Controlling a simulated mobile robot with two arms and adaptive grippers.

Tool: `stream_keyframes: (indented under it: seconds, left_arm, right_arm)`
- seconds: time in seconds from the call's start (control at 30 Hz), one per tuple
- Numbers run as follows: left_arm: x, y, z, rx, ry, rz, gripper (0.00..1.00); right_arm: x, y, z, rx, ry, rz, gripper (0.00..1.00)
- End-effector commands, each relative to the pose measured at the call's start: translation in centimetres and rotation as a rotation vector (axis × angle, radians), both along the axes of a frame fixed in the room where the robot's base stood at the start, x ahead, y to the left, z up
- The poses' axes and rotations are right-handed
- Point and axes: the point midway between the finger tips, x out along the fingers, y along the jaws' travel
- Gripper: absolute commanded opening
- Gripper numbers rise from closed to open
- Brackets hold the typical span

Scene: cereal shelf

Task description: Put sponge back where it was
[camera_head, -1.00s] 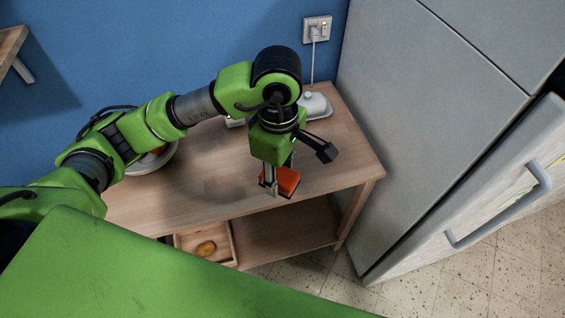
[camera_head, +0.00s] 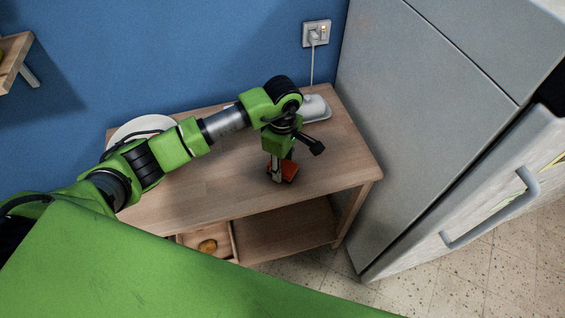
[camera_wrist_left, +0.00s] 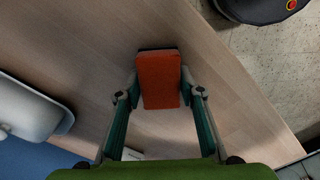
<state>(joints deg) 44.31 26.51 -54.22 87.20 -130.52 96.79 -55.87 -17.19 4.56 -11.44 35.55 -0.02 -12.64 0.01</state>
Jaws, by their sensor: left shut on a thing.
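The orange-red sponge (camera_head: 289,171), with a dark layer on one side, is at the right half of the wooden table (camera_head: 225,190), near its front edge. It also shows in the left wrist view (camera_wrist_left: 158,68). My left gripper (camera_head: 277,176) points down and is shut on the sponge, with one finger on each side of it in the left wrist view (camera_wrist_left: 159,88). The sponge is low over the tabletop or on it; I cannot tell whether it touches. My right gripper is not in view.
A light covered dish (camera_head: 316,108) stands at the table's back right, and a white round dish (camera_head: 150,124) at the back left, partly behind my arm. A tray (camera_head: 223,233) with a yellowish item is on the lower shelf. The grey fridge (camera_head: 415,130) stands to the right.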

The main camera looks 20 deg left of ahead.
Motion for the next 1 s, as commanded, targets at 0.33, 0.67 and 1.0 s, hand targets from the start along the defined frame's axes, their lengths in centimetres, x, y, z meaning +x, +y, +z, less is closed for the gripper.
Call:
stream_keyframes:
  seconds: [0.33,0.67,1.0]
  left_arm:
    - [0.1,0.0,-0.5,0.001,-0.002,0.0,0.15]
    - [0.0,0.0,-0.4,0.001,-0.001,0.0,0.52]
    - [0.2,0.1,2.3,0.0,-0.008,-0.001,0.52]
  right_arm:
    - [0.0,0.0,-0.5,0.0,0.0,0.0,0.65]
    - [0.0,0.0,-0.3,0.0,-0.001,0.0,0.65]
    - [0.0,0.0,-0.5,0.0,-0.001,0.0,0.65]
